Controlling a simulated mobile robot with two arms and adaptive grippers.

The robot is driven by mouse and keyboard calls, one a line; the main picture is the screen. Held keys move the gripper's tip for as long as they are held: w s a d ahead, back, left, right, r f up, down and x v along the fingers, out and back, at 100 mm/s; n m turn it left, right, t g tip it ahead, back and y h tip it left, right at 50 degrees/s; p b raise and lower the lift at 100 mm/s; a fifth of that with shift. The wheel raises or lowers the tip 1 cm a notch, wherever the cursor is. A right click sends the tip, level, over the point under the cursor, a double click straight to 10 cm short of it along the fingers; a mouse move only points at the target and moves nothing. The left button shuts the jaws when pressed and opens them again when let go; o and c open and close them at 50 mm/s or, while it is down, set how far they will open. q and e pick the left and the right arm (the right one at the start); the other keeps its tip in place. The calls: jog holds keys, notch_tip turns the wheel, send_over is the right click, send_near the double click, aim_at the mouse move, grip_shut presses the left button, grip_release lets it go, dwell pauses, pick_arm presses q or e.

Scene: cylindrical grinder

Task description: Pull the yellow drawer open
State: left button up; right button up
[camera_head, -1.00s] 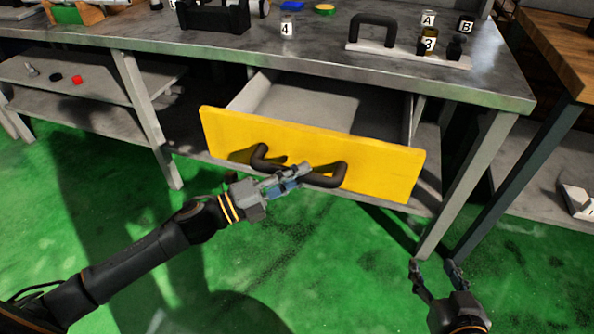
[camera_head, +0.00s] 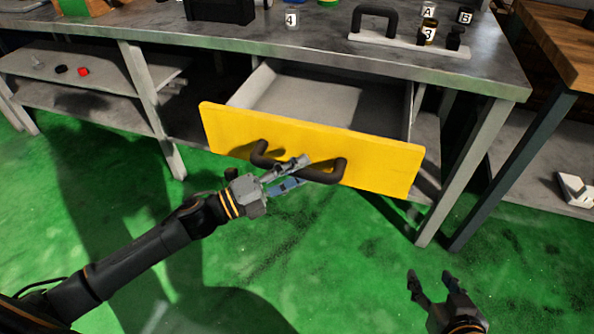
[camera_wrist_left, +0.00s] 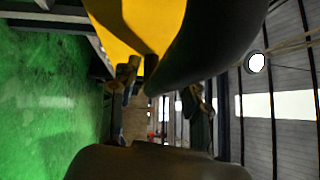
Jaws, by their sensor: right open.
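The yellow drawer (camera_head: 375,165) stands partly open under the grey workbench, its grey inside empty where I can see it. Its dark curved handle (camera_head: 330,172) is on the front face. My left gripper (camera_head: 300,173) is at the middle of this handle, with one finger above the bar and one below. In the left wrist view the dark handle (camera_wrist_left: 200,45) runs between the two fingers, with the yellow front (camera_wrist_left: 125,25) behind it. The fingers hide part of the bar. My right gripper (camera_head: 431,283) is open and empty, low at the right, away from the drawer.
The workbench (camera_head: 330,52) carries a black handle on a white plate (camera_head: 408,45) and several labelled jars. An open shelf (camera_head: 75,100) is at the left. A wooden-topped table (camera_head: 560,45) stands close on the right. The green floor (camera_head: 340,260) before the drawer is clear.

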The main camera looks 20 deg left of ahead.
pick_arm(q)
jog(key=shift+s, duration=0.1)
jog(key=v, duration=1.2)
dwell(0.4)
